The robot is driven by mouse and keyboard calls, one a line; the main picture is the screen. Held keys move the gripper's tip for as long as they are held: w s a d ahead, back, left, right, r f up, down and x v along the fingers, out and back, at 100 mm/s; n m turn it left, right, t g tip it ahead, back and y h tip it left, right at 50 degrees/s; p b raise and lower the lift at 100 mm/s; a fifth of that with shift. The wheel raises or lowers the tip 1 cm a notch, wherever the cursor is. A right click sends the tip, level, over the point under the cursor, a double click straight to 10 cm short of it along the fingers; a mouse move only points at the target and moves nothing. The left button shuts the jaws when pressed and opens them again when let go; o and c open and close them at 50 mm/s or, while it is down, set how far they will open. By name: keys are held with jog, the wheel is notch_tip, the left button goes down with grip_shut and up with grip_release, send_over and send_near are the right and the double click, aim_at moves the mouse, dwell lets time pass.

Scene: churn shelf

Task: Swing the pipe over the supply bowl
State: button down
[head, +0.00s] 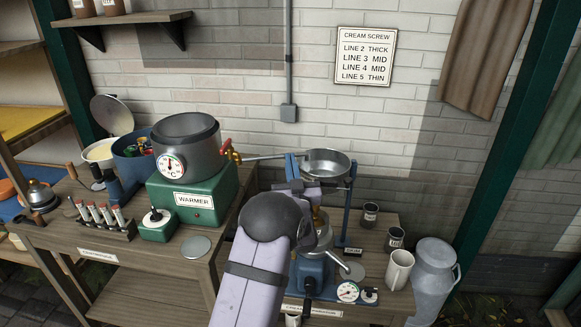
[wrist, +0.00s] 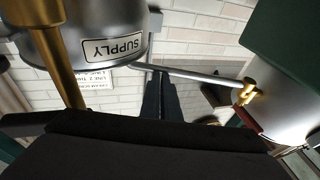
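The pipe (head: 263,157) is a thin grey tube running right from the brass tap (head: 231,153) on the warmer pot (head: 186,147). Its far end reaches the left rim of the supply bowl (head: 329,171), a grey metal pan on a blue stand; I cannot tell if the tip is over the rim. In the wrist view the pipe (wrist: 195,76) runs from the brass tap (wrist: 245,92) toward the bowl labelled SUPPLY (wrist: 95,42). My gripper (head: 297,188) is by the blue stand, below and left of the bowl.
The green warmer base (head: 194,196) stands left of my arm. The churn machine (head: 315,268) is beneath the bowl. Two dark jars (head: 370,215), a white mug (head: 399,269) and a metal milk can (head: 434,279) stand to the right. A sign (head: 365,56) hangs on the brick wall.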

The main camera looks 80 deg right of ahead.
jog(key=shift+r, duration=0.2)
jog(key=b+v, duration=0.1)
jog(key=v, duration=0.7)
jog(key=shift+f+b, duration=0.15)
jog(key=shift+b, duration=0.25)
